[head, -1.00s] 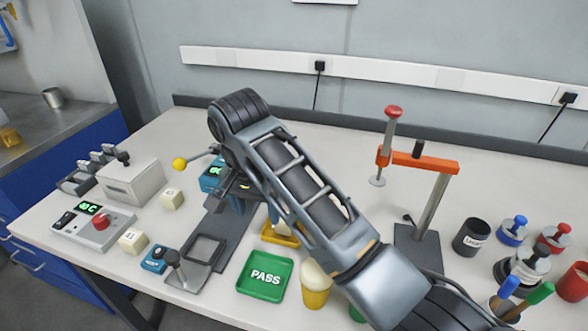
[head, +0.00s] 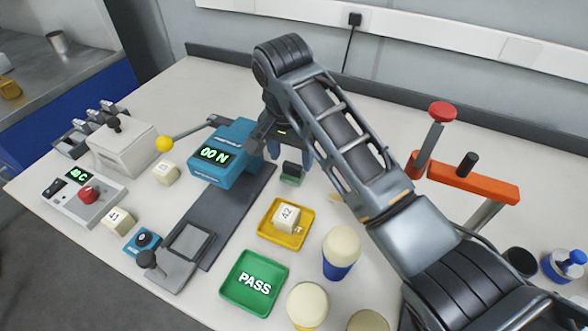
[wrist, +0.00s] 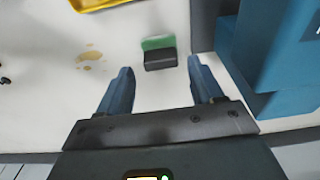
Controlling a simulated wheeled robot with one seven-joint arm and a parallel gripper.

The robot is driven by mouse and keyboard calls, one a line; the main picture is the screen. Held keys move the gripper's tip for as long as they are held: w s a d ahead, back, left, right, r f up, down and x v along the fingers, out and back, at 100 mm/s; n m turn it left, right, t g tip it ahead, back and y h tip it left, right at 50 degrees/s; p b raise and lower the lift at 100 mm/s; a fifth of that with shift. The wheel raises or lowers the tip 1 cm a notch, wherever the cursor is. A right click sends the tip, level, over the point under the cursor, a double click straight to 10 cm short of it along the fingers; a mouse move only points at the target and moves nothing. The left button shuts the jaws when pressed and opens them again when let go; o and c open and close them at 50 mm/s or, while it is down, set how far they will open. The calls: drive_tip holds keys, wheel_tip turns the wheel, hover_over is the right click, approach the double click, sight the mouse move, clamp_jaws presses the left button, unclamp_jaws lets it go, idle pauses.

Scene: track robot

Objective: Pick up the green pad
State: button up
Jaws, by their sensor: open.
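The green pad (head: 290,180) is a small green block with a black top, on the bench right of the blue force gauge. In the wrist view the green pad (wrist: 157,43) lies just beyond the fingertips, its black part nearest them and roughly centred between them. My gripper (head: 288,152) is open and empty, pointing down beside the gauge. In the wrist view my gripper (wrist: 160,66) shows two blue fingers spread apart. I cannot tell how high the fingertips are above the bench.
The blue gauge (head: 224,150) stands close beside my fingers; it fills the right of the wrist view (wrist: 275,60). A yellow tray (head: 270,232) with a cube, a green PASS tray (head: 232,290) and cups stand nearer. An orange clamp (head: 465,182) is to the right.

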sight(292, 165)
drive_tip(key=f, duration=0.5)
drive_tip(key=shift+w+d, duration=0.1)
drive_tip(key=shift+w, duration=0.25)
drive_tip(key=c, duration=0.8)
wheel_tip(292, 165, up, 10)
drive_tip(key=o, duration=0.4)
drive_tip(key=c, duration=0.3)
